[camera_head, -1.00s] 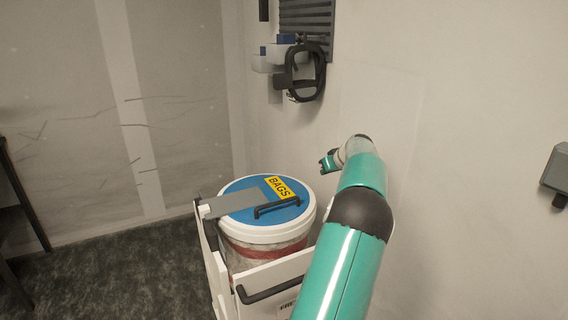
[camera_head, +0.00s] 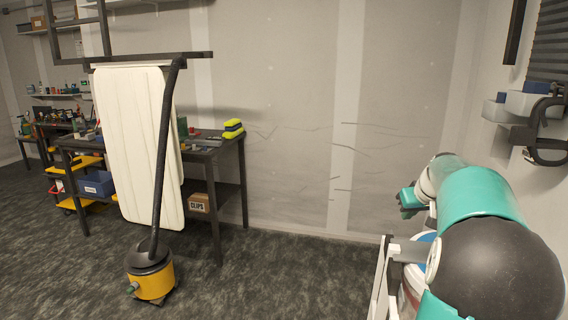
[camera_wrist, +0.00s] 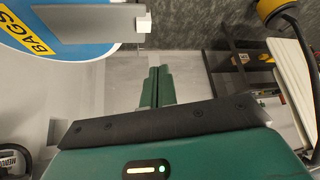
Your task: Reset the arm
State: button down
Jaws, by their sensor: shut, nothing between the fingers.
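My teal arm reaches in from the right of the head view, and my gripper (camera_head: 408,203) is at its far end, small and partly hidden by my arm. In the wrist view my gripper (camera_wrist: 158,88) shows its two green fingers side by side, shut with nothing between them. The bucket with the blue lid and yellow BAGS label (camera_wrist: 38,36) is at the upper left of the wrist view, apart from the fingers. In the head view the bucket (camera_head: 413,275) is mostly hidden behind my arm.
A white cart frame (camera_head: 380,285) holds the bucket. A workbench (camera_head: 215,150) with a CLIPS box (camera_head: 199,203) stands at the left. A yellow vacuum (camera_head: 151,280) and a hanging white padded panel (camera_head: 128,140) are before it. Dark floor between is clear.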

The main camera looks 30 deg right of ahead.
jog(key=w+a+r+n+y, duration=0.1)
jog(key=a, duration=1.6)
jog(key=w+a+r+n, duration=0.1)
jog(key=a+n, duration=0.1)
jog(key=a, duration=1.4)
jog(key=s+a+f+n+y, duration=0.1)
jog(key=s+a+f, duration=0.2)
jog(key=s+a, duration=0.4)
jog(key=s+a+f+n+y, duration=0.1)
jog(key=s+a+f, duration=0.2)
jog(key=s+a, duration=0.4)
jog(key=a, duration=0.4)
jog(key=shift+a+f+g, duration=0.15)
jog(key=shift+f+g, duration=0.05)
jog(key=shift+g, duration=0.1)
